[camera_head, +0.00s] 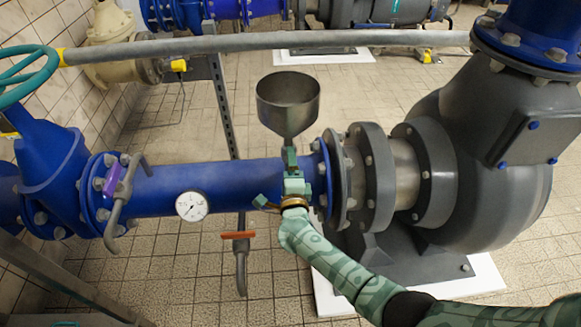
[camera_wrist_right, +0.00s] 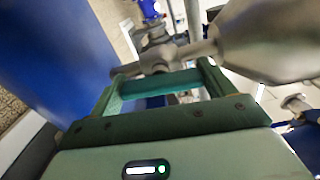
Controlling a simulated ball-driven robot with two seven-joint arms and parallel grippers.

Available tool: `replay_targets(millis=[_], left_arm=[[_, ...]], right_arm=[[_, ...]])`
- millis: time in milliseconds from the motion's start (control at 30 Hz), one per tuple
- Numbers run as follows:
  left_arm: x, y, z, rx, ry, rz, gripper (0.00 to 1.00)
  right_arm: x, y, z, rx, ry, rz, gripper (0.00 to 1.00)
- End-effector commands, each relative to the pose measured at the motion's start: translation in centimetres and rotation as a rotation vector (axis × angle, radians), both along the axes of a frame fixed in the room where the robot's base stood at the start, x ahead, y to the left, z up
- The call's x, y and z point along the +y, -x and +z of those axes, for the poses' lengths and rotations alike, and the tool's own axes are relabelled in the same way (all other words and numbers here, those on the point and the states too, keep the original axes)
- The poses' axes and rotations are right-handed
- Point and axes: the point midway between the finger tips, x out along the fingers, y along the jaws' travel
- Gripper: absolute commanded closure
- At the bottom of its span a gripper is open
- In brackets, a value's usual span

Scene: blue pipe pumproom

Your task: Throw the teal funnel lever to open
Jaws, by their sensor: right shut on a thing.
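The grey metal funnel (camera_head: 288,100) stands upright above the blue pipe in the head view, and part of its grey body (camera_wrist_right: 270,40) shows at the upper right in the right wrist view. My right gripper (camera_head: 292,161) is at the fitting just below the funnel, in front of the pipe. In the right wrist view, its two fingers stand either side of a teal bar, the funnel lever (camera_wrist_right: 160,84), and it is shut on it. In the head view the gripper hides most of the lever, so its angle is hard to tell. My left gripper is not in view.
The blue pipe (camera_head: 225,187) carries a gauge (camera_head: 192,205), a purple-handled valve (camera_head: 112,180) and an orange-handled tap (camera_head: 238,236) below. A large grey pump (camera_head: 470,160) stands close on the right. A grey rail (camera_head: 250,43) crosses behind the funnel. Tiled floor is open in front.

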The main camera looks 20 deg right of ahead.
Motion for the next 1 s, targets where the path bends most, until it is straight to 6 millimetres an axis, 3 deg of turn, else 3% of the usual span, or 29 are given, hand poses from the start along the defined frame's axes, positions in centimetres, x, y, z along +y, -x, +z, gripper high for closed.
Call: replay_targets(millis=[300,767,800,867,1000], left_arm=[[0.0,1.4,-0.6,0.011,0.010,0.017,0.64],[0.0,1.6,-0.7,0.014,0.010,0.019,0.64],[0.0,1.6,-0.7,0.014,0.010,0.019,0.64],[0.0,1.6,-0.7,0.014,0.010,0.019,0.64],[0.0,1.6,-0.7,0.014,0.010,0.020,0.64]], right_arm=[[0.2,0.1,-0.3,0.034,0.096,0.003,0.41],[0.2,0.1,-0.4,0.039,0.114,0.004,0.41],[0.2,0.1,-0.4,0.039,0.114,0.004,0.15],[0.2,0.1,-0.4,0.037,0.113,0.004,0.00],[0.1,0.1,-0.2,0.035,0.112,0.003,0.00]])
